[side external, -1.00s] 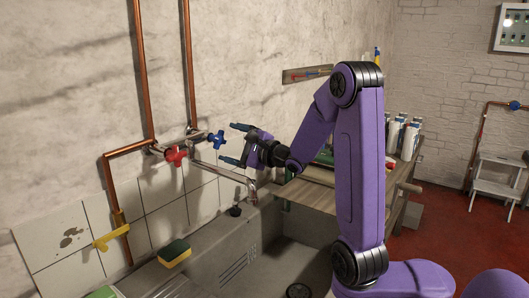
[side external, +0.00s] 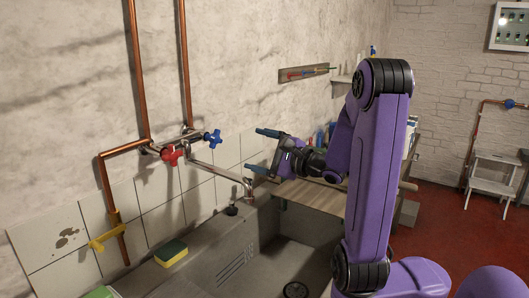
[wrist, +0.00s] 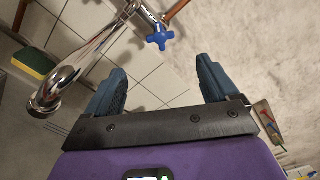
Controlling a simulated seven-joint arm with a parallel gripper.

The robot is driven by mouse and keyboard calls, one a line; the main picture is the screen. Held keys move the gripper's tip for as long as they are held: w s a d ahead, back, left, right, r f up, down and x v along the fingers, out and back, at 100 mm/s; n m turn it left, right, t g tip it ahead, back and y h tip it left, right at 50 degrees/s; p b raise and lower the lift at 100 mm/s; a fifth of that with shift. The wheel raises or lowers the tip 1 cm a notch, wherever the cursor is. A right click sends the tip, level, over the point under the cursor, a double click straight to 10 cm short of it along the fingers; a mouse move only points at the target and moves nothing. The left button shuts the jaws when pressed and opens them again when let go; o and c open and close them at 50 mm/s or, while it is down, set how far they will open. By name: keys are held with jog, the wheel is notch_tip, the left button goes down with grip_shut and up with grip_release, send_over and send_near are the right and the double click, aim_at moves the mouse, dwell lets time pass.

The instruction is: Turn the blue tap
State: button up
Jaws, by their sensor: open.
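The blue tap (side external: 212,138) is a small cross-shaped handle on the right end of the wall mixer, above the sink. In the wrist view the blue tap (wrist: 160,37) shows at the top centre, ahead of the fingers and apart from them. My gripper (side external: 260,150) is open and empty, to the right of the blue tap with a clear gap between. In the wrist view both dark blue fingers of my gripper (wrist: 160,85) are spread wide, with only wall and tiles seen between them.
A red tap (side external: 172,154) sits on the mixer's left end. The metal spout (side external: 225,174) reaches out over the sink (side external: 225,245), below the fingers. A yellow lever (side external: 108,232) is on the copper pipe at left. A sponge (side external: 170,253) lies on the sink edge.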

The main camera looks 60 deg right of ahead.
jog(key=shift+s, duration=0.6)
